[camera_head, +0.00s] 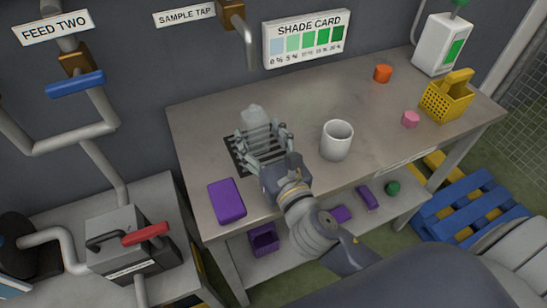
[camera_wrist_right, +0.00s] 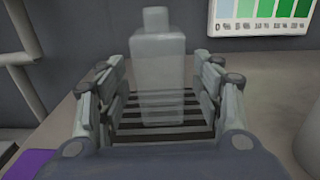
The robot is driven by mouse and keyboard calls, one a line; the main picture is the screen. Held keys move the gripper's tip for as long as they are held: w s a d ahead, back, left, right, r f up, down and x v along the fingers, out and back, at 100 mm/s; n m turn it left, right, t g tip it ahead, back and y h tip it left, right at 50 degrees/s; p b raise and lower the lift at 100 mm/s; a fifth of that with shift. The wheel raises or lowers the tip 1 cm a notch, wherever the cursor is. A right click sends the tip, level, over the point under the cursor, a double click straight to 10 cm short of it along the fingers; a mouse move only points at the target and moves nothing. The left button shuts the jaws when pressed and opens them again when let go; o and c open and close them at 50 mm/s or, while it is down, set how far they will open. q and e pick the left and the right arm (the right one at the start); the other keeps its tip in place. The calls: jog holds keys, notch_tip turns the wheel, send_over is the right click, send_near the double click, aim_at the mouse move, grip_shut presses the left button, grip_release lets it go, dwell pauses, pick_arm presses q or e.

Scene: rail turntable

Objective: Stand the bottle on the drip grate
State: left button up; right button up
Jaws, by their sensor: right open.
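The bottle (camera_head: 252,116) is pale and translucent, with a narrower cap. It looks upright on the dark slatted drip grate (camera_head: 236,153) at the left part of the bench, under the sample tap (camera_head: 247,35). My right gripper (camera_head: 264,139) is open around the bottle. In the right wrist view the bottle (camera_wrist_right: 158,60) stands between the open fingers, with a gap on both sides. Its lower end appears over the bars of the grate (camera_wrist_right: 160,128); exact contact is hard to tell. My left gripper is out of view.
A white mug (camera_head: 337,142) stands right of my gripper, and a purple block (camera_head: 227,201) lies at the bench's front left. An orange cylinder (camera_head: 383,73), a pink piece (camera_head: 411,119) and a yellow basket (camera_head: 446,103) are farther right. The shade card (camera_head: 305,39) hangs behind.

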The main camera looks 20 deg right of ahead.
jog(key=s, duration=0.8)
jog(key=shift+d+b, duration=0.2)
jog(key=shift+b, duration=0.1)
jog(key=shift+s+r, duration=0.1)
jog(key=shift+s, duration=0.6)
